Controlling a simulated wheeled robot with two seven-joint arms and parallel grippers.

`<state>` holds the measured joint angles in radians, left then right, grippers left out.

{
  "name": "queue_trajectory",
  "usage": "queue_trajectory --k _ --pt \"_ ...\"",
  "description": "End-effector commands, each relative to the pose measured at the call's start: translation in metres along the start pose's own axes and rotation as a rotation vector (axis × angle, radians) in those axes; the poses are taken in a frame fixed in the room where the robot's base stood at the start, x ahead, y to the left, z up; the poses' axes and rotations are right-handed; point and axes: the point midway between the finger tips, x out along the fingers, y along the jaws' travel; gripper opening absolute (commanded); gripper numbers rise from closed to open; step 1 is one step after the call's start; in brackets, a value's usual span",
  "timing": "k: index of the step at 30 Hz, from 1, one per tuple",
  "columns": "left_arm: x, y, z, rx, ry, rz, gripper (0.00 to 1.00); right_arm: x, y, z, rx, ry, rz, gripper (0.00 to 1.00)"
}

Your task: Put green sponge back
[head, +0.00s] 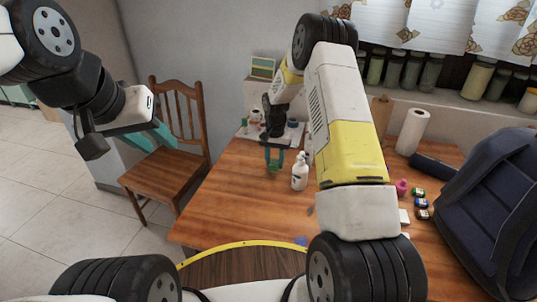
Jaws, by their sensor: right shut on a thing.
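My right gripper (274,156) reaches over the far part of the wooden table, with its teal fingers pointing down. It is shut on a small green thing (273,168), which looks like the green sponge and shows low between the fingertips. Whether the sponge touches the tabletop is hard to tell. My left gripper (158,136) is at the left, off the table and in front of the wooden chair. Its teal fingers are partly hidden, so its opening cannot be judged.
A white pump bottle (299,172) stands just right of my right gripper. Small items stand at the table's back edge. A paper roll (411,132), a pink item (402,187), small boxes and a dark backpack (495,205) are at the right. The table's front left (225,205) is clear.

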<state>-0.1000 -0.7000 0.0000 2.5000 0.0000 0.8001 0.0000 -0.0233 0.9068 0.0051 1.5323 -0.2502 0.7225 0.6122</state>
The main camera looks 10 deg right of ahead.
Motion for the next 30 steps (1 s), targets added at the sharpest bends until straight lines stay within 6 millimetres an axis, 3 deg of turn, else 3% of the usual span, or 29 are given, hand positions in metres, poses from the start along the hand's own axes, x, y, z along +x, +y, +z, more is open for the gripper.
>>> queue_trajectory --k 5,16,17,20,30 --pt "0.0 0.0 0.0 0.0 0.0 0.0 0.34 0.025 0.0 0.001 0.001 -0.002 0.0 0.03" --pt "0.0 0.0 0.0 0.0 0.0 0.0 0.34 0.03 0.0 0.001 0.0 -0.001 0.0 0.03" --pt "0.0 0.0 0.0 0.0 0.0 0.0 0.34 0.029 0.0 0.001 0.0 -0.001 0.0 0.39" --pt "0.0 0.0 0.0 0.0 0.0 0.0 0.34 0.029 0.0 0.001 0.0 -0.001 0.0 0.57" --pt "0.0 0.0 0.0 0.0 0.0 0.0 0.34 0.027 0.0 0.001 0.0 0.0 -0.001 0.57"
